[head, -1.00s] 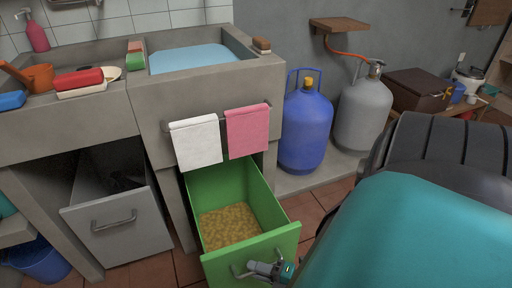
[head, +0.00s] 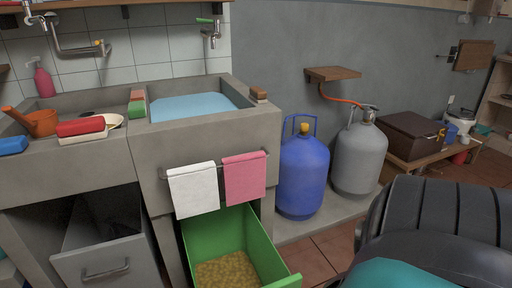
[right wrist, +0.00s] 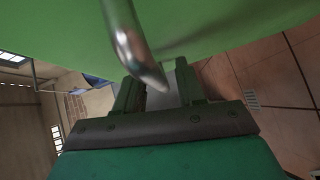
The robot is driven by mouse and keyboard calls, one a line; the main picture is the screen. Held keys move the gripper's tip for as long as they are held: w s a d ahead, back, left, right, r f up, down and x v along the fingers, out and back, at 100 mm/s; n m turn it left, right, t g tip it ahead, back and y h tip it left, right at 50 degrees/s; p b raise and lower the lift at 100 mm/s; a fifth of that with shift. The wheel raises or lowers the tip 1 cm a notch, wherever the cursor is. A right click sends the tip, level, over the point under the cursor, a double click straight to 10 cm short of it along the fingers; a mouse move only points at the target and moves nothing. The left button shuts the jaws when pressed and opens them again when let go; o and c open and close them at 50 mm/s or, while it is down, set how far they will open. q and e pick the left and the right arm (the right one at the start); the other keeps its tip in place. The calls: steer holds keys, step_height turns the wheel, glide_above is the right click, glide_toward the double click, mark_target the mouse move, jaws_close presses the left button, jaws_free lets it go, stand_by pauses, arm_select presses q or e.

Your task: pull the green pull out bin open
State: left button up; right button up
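The green pull-out bin (head: 262,240) stands drawn out from under the sink counter in the head view. Its inside shows, with yellow-brown grains (head: 228,270) at the bottom. The lower part of its front is cut off by the frame. In the right wrist view the bin's green front (right wrist: 220,25) fills the top, with its metal handle (right wrist: 128,35) coming down between my fingers. My right gripper (right wrist: 160,92) has its fingers close together on either side of the handle, shut on it. My left gripper is not in view.
A grey drawer (head: 105,265) stands partly out to the left. A white towel (head: 193,188) and a pink towel (head: 244,178) hang above the green bin. A blue gas cylinder (head: 303,175) and a grey one (head: 358,160) stand to its right. Tiled floor shows beside the bin.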

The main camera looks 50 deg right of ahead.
steer(key=v, duration=1.3)
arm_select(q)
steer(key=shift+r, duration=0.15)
